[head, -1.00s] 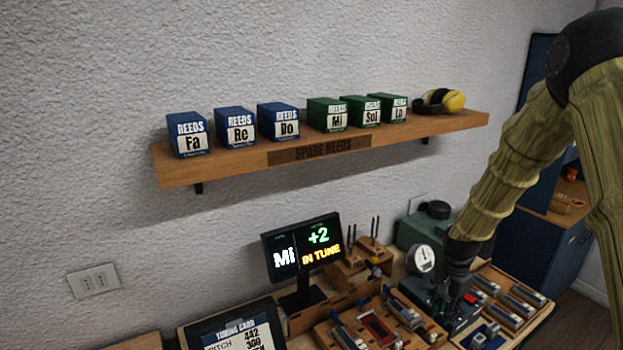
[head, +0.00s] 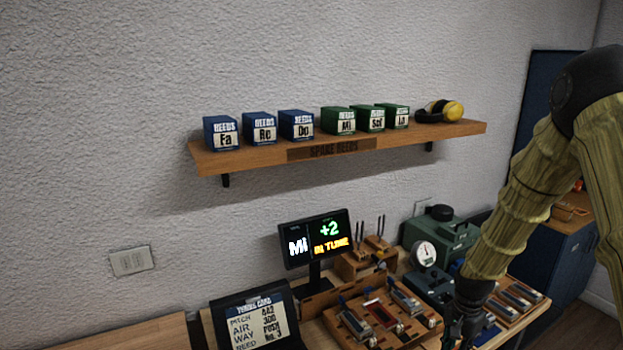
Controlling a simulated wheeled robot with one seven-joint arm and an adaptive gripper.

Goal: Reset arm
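My gripper (head: 462,335) is at the lower right in the head view, at the end of my arm, over the workbench between the reed tray and the row of reeds at the right. It points down. Its fingertips are dark, small and near the bottom edge, so I cannot tell if they are open or shut, or whether they hold anything. The tuner display (head: 316,238) stands on the bench and reads "Mi", "+2" and "IN TUNE".
A wooden tray (head: 345,338) with reed parts lies left of my gripper. A green machine (head: 440,238) and a round gauge (head: 424,254) stand behind it. A tuning card (head: 257,321) stands at left. A wall shelf (head: 235,162) holds several reed boxes and yellow earmuffs (head: 452,110).

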